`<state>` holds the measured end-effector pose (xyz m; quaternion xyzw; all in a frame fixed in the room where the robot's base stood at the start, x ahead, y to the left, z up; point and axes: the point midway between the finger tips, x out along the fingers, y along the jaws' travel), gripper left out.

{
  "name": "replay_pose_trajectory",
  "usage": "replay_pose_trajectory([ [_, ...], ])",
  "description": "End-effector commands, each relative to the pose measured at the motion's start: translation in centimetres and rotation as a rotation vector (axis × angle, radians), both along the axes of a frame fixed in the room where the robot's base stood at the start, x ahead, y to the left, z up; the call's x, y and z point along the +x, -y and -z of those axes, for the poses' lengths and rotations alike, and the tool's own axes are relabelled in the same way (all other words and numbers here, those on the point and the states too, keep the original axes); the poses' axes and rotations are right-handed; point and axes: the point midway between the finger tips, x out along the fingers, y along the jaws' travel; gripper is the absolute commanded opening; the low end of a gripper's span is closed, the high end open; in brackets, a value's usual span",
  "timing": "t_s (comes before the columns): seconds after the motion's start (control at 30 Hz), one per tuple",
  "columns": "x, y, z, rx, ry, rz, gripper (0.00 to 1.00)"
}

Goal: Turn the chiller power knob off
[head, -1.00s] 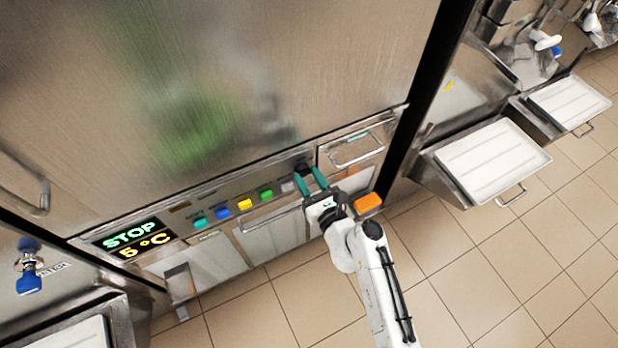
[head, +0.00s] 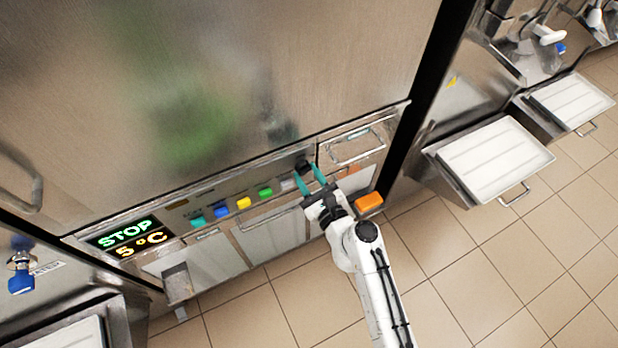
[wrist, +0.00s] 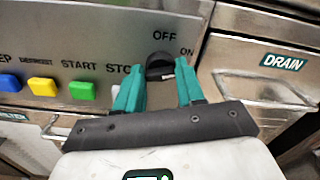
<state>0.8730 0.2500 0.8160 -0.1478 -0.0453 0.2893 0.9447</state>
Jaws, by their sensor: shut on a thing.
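The black chiller power knob (wrist: 159,64) sits on the steel control panel, with OFF printed above it and ON at its upper right. It shows small and dark in the head view (head: 302,167). Its setting is hard to make out. My gripper (wrist: 156,74) has its teal fingers on either side of the knob, shut on it. In the head view my gripper (head: 311,173) reaches the right end of the button row, and its fingers partly cover the knob.
A display (head: 128,237) reads STOP and 5 °C. A green button (head: 265,191), a yellow button (head: 243,203) and others line the panel left of the knob. A handle labelled DRAIN (wrist: 262,88) is at the right. An orange block (head: 369,201) is beside my wrist.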

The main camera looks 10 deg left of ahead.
Motion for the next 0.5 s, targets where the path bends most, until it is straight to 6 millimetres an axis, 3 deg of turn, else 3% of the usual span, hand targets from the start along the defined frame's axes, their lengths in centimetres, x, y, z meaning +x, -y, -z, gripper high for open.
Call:
replay_pose_trajectory([
  [0.5, -0.15, -0.15, 0.36, -0.409, 0.277, 0.000, 0.08],
])
